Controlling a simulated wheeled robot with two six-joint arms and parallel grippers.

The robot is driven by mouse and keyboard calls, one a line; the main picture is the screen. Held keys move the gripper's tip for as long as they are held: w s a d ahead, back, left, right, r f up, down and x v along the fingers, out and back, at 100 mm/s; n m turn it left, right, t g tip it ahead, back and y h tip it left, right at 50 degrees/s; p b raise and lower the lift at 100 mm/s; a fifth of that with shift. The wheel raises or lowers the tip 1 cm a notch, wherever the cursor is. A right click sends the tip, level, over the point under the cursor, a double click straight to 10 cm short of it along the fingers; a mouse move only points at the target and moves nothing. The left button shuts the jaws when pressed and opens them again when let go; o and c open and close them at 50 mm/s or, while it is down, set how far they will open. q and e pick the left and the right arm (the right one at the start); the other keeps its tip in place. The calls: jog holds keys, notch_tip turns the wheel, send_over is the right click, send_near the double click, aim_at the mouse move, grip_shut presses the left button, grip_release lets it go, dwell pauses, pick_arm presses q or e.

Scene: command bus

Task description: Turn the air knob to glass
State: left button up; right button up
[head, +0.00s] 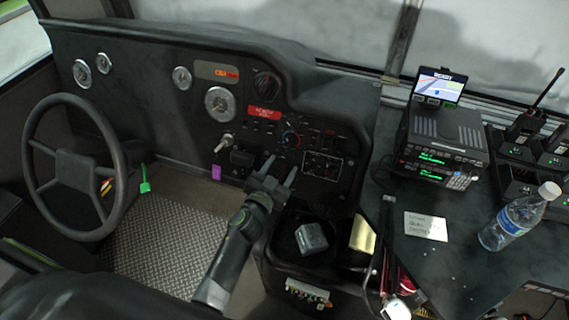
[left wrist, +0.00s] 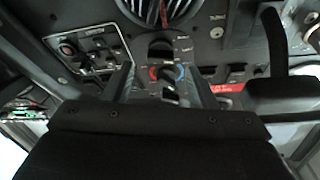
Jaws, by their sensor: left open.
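A round knob with a red and blue ring (head: 290,138) is on the dark dashboard right of the red label. In the left wrist view this ringed knob (left wrist: 168,75) appears between my finger ends, with a black knob (left wrist: 160,48) just above it. The printing is too small to tell which is the air knob or its setting. My left gripper (head: 280,168) is open and empty, its fingers pointing at the panel from the front. I cannot tell whether they touch anything. My right gripper is not in view.
A steering wheel (head: 77,168) is at the left, with a green tag (head: 145,185) and a purple tag (head: 216,172) nearby. A radio (head: 440,145) and a water bottle (head: 518,217) stand on the right counter.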

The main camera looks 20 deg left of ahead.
aim_at(288, 157)
pick_arm(q)
jog(key=shift+w+d, duration=0.2)
jog(key=shift+w, duration=1.2)
jog(key=c, duration=1)
